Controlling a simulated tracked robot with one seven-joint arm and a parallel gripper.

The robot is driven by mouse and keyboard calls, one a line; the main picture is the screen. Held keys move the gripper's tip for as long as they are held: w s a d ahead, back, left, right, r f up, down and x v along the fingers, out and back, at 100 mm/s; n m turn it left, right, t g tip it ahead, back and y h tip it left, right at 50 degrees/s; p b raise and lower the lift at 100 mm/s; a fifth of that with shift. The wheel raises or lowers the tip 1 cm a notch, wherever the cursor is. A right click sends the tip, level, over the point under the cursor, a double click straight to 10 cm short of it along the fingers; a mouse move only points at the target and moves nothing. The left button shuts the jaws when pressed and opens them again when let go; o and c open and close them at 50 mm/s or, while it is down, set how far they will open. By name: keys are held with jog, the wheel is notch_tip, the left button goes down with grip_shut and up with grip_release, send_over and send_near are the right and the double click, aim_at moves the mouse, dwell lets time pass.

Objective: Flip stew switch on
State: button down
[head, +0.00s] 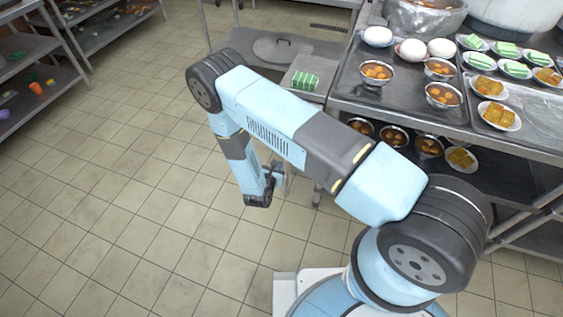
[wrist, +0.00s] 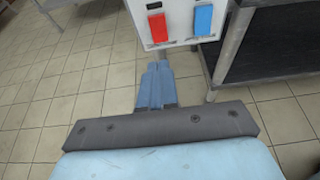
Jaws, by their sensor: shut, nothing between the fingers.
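A white switch box (wrist: 178,18) shows at the top of the wrist view, cut off by the frame's upper edge. It carries a red switch (wrist: 158,27) on the left and a blue switch (wrist: 203,20) on the right. I see no readable label that tells which one is for the stew. My gripper (wrist: 158,68) is shut and empty, with its blue fingers pointing up the picture towards the box, below the red switch. A gap seems to lie between the fingertips and the switches. In the head view my gripper (head: 274,172) hangs low beside the steel table.
A steel table (head: 345,104) at right holds bowls, white eggs, plates of food and large pots. A metal table leg (wrist: 232,45) and dark lower shelf (wrist: 285,45) stand right of the switch box. Shelving (head: 25,52) is far left. The tiled floor (head: 130,190) is clear.

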jog(key=shift+v, duration=1.45)
jog(key=shift+s+f+t+h, duration=0.2)
jog(key=shift+f+t, duration=0.2)
jog(key=shift+f, duration=0.4)
jog(key=shift+s+f+t+h, duration=0.15)
jog(key=shift+f+t, duration=0.25)
jog(key=shift+f, duration=0.4)
jog(key=shift+s+f+t+h, duration=0.1)
jog(key=shift+f+t+h, duration=0.25)
jog(key=shift+f, duration=0.45)
jog(key=shift+y, duration=0.3)
jog(key=x, duration=1.4)
jog(key=shift+r, duration=0.2)
